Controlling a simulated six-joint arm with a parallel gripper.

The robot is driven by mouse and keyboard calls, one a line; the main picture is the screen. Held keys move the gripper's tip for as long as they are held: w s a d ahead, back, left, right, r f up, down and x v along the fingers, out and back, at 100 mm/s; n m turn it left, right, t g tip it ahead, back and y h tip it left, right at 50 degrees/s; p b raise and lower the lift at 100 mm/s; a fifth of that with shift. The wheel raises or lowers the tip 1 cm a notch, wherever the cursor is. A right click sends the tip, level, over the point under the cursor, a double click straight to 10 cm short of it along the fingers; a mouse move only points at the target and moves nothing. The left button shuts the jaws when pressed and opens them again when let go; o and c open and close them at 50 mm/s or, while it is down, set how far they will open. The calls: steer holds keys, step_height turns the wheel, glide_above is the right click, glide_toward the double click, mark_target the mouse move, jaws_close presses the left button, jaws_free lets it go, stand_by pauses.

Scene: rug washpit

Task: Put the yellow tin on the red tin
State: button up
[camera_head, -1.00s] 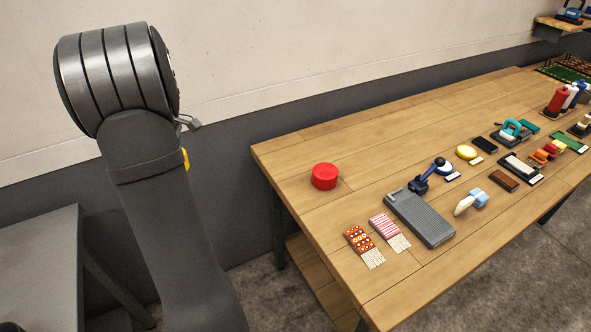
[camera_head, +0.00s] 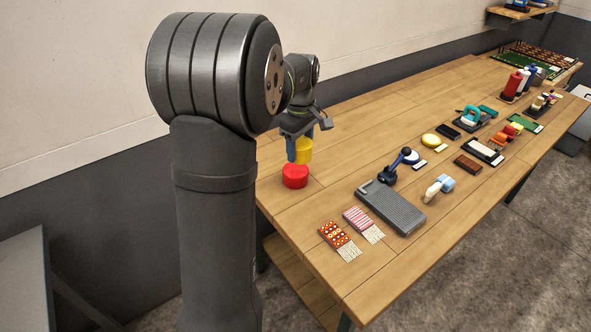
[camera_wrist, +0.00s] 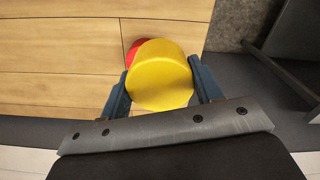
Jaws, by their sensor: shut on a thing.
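The yellow tin (camera_head: 305,151) is held between the blue fingers of my gripper (camera_head: 299,150), above the table's near left corner. In the wrist view the yellow tin (camera_wrist: 160,76) fills the space between both fingers of my gripper (camera_wrist: 162,88). The red tin (camera_head: 295,178) stands on the table directly below it. In the wrist view only an edge of the red tin (camera_wrist: 131,51) shows past the yellow tin, at its upper left; the rest is hidden. I cannot tell whether the two tins touch.
The wooden table (camera_head: 345,130) is clear around the red tin. A grey ribbed block (camera_head: 391,207), an orange patterned sample (camera_head: 340,238) and a pink striped sample (camera_head: 360,220) lie to its right and nearer. A yellow disc (camera_head: 431,140) and several tools lie farther right.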

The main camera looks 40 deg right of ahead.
steer(key=s+d+m, duration=0.1)
steer(key=s+d, duration=0.2)
steer(key=s, duration=0.1)
glide_above(288, 173)
step_height(288, 173, down, 7)
steer(key=shift+r, duration=0.15)
steer(key=shift+f, duration=1.95)
steer(key=shift+f, duration=0.1)
steer(key=o, duration=0.6)
steer(key=shift+f, duration=0.1)
steer(key=o, duration=0.4)
